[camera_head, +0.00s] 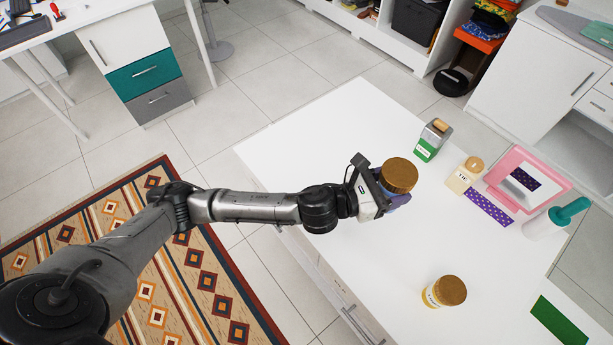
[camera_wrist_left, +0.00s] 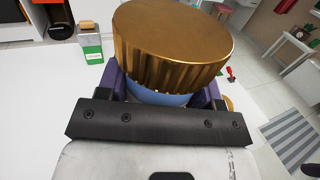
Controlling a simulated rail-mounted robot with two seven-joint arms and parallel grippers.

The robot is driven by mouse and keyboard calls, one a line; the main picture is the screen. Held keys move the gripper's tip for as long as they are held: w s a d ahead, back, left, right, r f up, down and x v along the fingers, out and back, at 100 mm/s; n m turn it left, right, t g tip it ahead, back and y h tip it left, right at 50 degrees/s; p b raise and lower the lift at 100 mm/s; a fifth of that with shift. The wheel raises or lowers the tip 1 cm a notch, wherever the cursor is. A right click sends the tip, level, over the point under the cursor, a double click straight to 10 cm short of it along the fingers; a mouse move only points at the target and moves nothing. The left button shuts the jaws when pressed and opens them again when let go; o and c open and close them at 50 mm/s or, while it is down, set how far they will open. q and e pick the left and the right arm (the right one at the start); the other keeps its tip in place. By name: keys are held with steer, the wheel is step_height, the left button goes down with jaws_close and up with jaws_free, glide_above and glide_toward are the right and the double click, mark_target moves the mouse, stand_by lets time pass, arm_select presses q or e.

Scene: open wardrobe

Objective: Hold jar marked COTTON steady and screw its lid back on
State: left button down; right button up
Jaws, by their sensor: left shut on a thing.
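A bluish jar (camera_wrist_left: 165,97) with a wide ribbed gold lid (camera_wrist_left: 170,40) is between the purple fingers of my left gripper (camera_head: 387,197), which is shut on the jar below the lid. In the head view the gold lid (camera_head: 399,175) sits over the jar's mouth and hides most of it. I cannot tell whether the lid is screwed tight. No label shows on this jar. A second jar (camera_head: 434,296) with a gold lid (camera_head: 449,290) stands apart on the white table, nearer the front. Its label is too small to read. My right gripper is not in view.
The table is clear left of the held jar and between the jars.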

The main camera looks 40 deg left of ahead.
arm_select(q)
steer(key=w+a+f+n+t+y+b, duration=0.25)
steer(key=w+a+f+y+b, duration=0.3)
steer(key=a+f+b, duration=0.45)
steer(key=w+a+f+n+y+b, duration=0.1)
steer(key=w+a+f+n+y, duration=0.2)
steer(key=a+n+y, duration=0.3)
steer(key=shift+w+a+f+y+b, duration=0.15)
steer(key=shift+w+a+y+b, duration=0.4)
steer(key=shift+a, duration=1.05)
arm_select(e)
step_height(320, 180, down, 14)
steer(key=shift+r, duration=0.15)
arm_select(q)
steer(key=a+f+b, duration=0.4)
steer(key=a+f, duration=0.3)
steer(key=a, duration=0.4)
steer(key=shift+a+b, duration=0.35)
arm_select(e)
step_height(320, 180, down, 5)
